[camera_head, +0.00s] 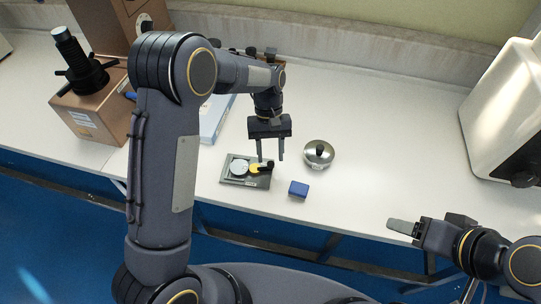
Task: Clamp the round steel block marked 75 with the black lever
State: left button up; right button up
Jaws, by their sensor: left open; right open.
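A small dark grey plate (232,179) lies on the bench in the head view. A round steel block (239,167) sits on its left part; its marking is too small to read. A yellow piece (254,168) is beside the block, and a black lever (266,168) is at the plate's right side. My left gripper (270,159) points down over the plate's right side, open, with its fingers near the lever. I cannot tell whether they touch it. My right gripper (404,228) is low at the right, away from the plate, and open.
A blue box (299,189) and a round metal piece with a black knob (319,153) stand right of the plate. A brown tester (98,105) is at the left, a white machine (506,112) at the right.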

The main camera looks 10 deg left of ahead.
pick_arm(q)
jog(key=v, duration=0.6)
jog(key=shift+w+r, duration=0.1)
notch_tip(320, 180, up, 5)
jog(key=t+h, duration=0.2)
send_over(253, 164)
jog(key=s+a+r+t+h, duration=0.1)
jog(key=s+a+r+t, duration=0.1)
jog(key=s+a+r, duration=0.45)
jog(key=s+f+m+t, duration=0.1)
jog(key=s+t, duration=0.2)
jog(key=s, duration=0.4)
jog(key=s+d+f+t, duration=0.1)
jog(key=s+t, duration=0.2)
jog(key=s, duration=0.5)
jog(key=shift+f+m, duration=0.35)
jog(key=shift+m, duration=0.05)
